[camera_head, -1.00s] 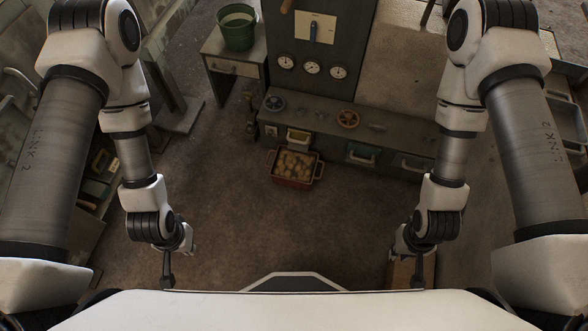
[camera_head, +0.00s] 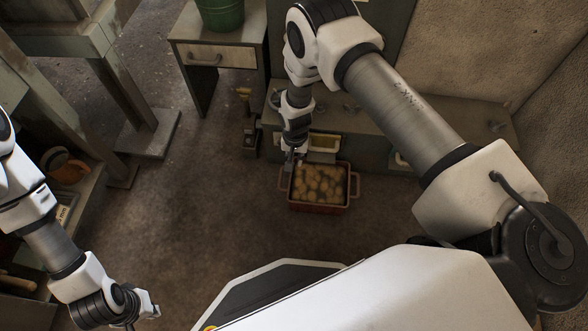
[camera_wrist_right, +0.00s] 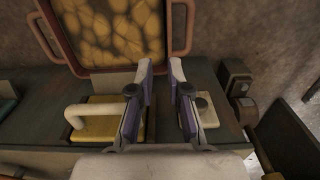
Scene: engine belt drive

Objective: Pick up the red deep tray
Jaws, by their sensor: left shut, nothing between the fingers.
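The red deep tray (camera_head: 318,208) is filled with rounded yellowish-brown lumps and sits in front of the low grey bench. In the right wrist view the tray (camera_wrist_right: 72,68) is at the top, with a loop handle on each side. My right gripper (camera_head: 289,168) is at the tray's left side in the head view, close to that handle. In the wrist view my right gripper's fingers (camera_wrist_right: 160,66) are apart, near the lower end of one handle (camera_wrist_right: 190,28). I cannot tell whether they straddle it. My left gripper (camera_head: 146,307) is shut and empty at lower left, far from the tray.
A small table with a green bucket (camera_head: 220,12) stands at the back left. Shelving is at the left. The floor left of the tray is clear.

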